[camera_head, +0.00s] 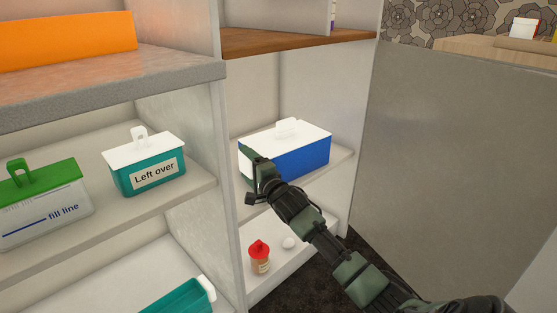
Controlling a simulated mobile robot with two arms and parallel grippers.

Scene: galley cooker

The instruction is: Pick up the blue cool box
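The blue cool box (306,163) has a white lid with a white handle on top. It stands upright on the middle shelf of the right-hand cupboard bay. My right gripper (250,160) is at the left front of the box, in front of its left end, and hides part of that end. The fingers are small and dark here; I cannot tell whether they are open or shut, or whether they touch the box. My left gripper is not in view.
A teal "Left over" box (150,174) and a green-lidded box (45,205) stand on the left shelf beyond an upright divider (217,150). A red-capped jar (259,256) is on the shelf below. A grey panel (450,160) stands at right.

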